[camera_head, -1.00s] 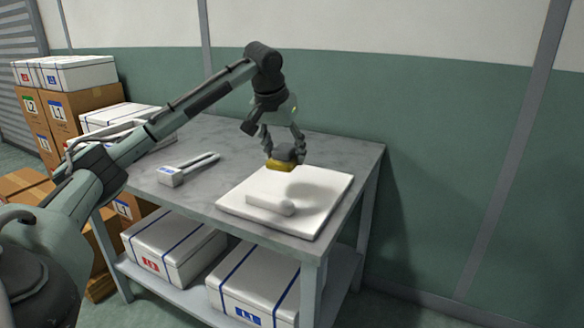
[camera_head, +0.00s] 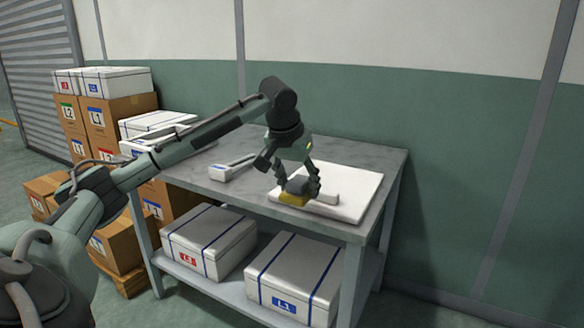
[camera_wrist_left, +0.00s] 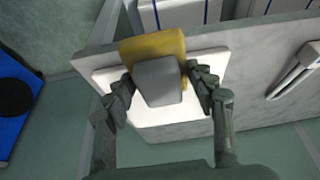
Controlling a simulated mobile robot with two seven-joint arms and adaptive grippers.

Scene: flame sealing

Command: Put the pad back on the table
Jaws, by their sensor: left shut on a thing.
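The pad (camera_head: 292,199) is yellow with a grey block-shaped grip on top. My left gripper (camera_head: 298,186) is shut on the grey grip, and the pad hangs over the front left part of a white board on the table (camera_head: 376,157). In the left wrist view the grey grip (camera_wrist_left: 158,82) sits between both fingers, with the yellow pad (camera_wrist_left: 150,46) beyond it. I cannot tell whether the pad touches the board. My right gripper is not in view.
A grey-white tool (camera_head: 222,172) lies left of the board. White boxes (camera_head: 208,240) stand on the lower shelf. Bare tabletop shows around the board.

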